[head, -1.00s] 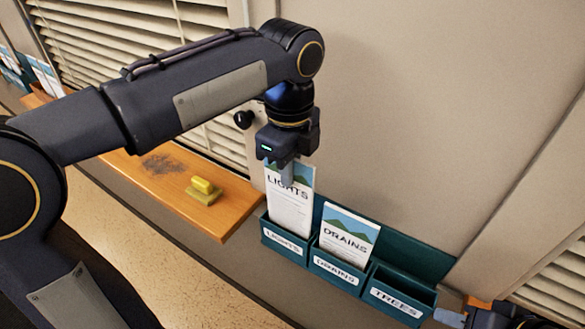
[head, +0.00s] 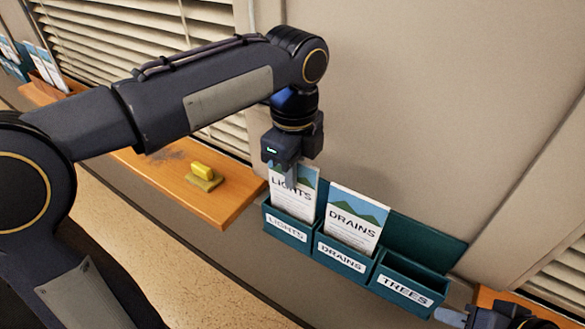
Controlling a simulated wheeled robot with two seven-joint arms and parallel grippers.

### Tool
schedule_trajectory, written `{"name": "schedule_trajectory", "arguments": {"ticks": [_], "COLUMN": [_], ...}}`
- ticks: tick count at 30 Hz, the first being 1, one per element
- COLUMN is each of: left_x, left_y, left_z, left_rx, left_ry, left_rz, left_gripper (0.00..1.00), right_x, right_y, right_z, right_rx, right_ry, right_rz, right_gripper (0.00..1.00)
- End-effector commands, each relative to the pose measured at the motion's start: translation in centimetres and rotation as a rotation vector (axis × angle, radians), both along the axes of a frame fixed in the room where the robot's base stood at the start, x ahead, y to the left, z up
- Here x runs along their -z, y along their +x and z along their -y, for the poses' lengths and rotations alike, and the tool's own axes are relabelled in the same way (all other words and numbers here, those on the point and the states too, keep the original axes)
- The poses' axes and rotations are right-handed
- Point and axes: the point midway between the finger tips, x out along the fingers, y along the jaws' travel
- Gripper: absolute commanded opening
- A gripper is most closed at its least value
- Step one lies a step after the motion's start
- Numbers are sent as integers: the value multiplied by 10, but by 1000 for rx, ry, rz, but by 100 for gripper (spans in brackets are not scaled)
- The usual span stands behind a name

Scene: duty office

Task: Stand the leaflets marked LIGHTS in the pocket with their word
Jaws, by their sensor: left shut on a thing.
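The teal wall rack (head: 430,236) has three pockets labelled LIGHTS, DRAINS and TREES. The LIGHTS leaflets (head: 291,203) stand upright with their lower part inside the LIGHTS pocket (head: 287,229). My left gripper (head: 286,177) is shut on the top of these leaflets, its fingers covering part of their word. The DRAINS leaflet (head: 352,222) stands in the DRAINS pocket (head: 342,256). The TREES pocket (head: 404,290) looks empty.
A wooden shelf (head: 225,205) left of the rack holds a yellow block on an olive pad (head: 204,177) beside a dark smudge. More leaflets (head: 45,65) stand at the far left. A wooden surface (head: 497,299) shows at the lower right.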

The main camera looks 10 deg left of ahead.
Motion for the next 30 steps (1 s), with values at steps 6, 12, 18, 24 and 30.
{"name": "schedule_trajectory", "arguments": {"ticks": [6, 12, 18, 24, 30], "left_x": [0, 0, -1, -22, -57], "left_y": [0, 0, 0, 1, 1], "left_z": [0, 0, 0, 0, 0], "left_rx": [0, 0, 0, 0, 0], "left_ry": [0, 0, 0, -2, -2], "left_rz": [0, 0, 0, 3, 2], "left_gripper": [15, 32, 32, 32, 32], "right_x": [0, 0, 0, -2, -4], "right_y": [0, 0, 0, 0, 0], "right_z": [0, 0, 0, 0, 0], "right_rx": [0, 0, 0, 0, 0], "right_ry": [0, 0, 0, 0, 0], "right_rz": [0, 0, 0, 0, 0], "right_gripper": [36, 36, 36, 36, 36]}}
